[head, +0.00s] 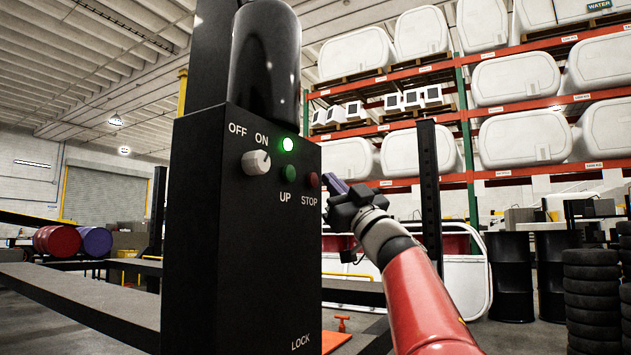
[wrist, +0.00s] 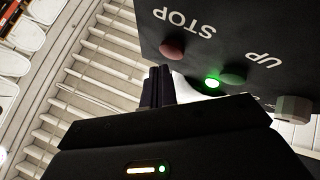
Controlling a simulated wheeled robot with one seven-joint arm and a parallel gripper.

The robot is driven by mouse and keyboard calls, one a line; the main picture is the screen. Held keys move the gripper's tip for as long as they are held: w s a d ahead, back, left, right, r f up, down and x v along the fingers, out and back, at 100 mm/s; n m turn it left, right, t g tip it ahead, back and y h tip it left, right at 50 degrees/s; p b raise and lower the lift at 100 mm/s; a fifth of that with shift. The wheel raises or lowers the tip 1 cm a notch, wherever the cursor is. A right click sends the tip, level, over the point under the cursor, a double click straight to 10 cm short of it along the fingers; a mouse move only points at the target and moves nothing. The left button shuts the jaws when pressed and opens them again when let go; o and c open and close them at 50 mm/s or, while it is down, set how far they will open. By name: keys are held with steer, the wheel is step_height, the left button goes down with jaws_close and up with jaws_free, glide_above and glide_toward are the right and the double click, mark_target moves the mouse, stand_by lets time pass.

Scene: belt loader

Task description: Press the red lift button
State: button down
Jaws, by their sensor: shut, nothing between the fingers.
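The red button (head: 314,180) sits above the STOP label on the black control box (head: 225,270). It also shows in the wrist view (wrist: 172,49). My gripper (head: 337,186) is shut and empty, just right of the red button in the head view. In the wrist view its fingertips (wrist: 157,72) are just below and left of the button, and a small gap seems to show between them. I cannot tell the depth of that gap. A green UP button (head: 289,172), a lit green lamp (head: 288,144) and a white OFF/ON knob (head: 256,162) share the panel. The knob points towards ON.
A black cylinder (head: 266,60) tops the control box. A dark post (head: 429,190) stands right of it. Black drums (head: 510,275) and stacked tyres (head: 592,290) are at the right. Racks (head: 520,107) hold white tanks behind. A long dark beam (head: 90,300) lies at the left.

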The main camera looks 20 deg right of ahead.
steer(key=shift+w, duration=0.1)
steer(key=shift+w+a, duration=0.25)
stand_by(0.3)
steer(key=shift+w+a+p, duration=0.3)
steer(key=shift+w+p, duration=0.1)
stand_by(0.7)
steer(key=shift+s+d, duration=0.1)
steer(key=shift+s, duration=0.05)
steer(key=shift+s+d, duration=0.45)
steer(key=shift+s, duration=0.15)
stand_by(0.3)
steer(key=s+d, duration=0.1)
steer(key=s, duration=0.1)
steer(key=s+d, duration=0.2)
stand_by(0.4)
stand_by(0.6)
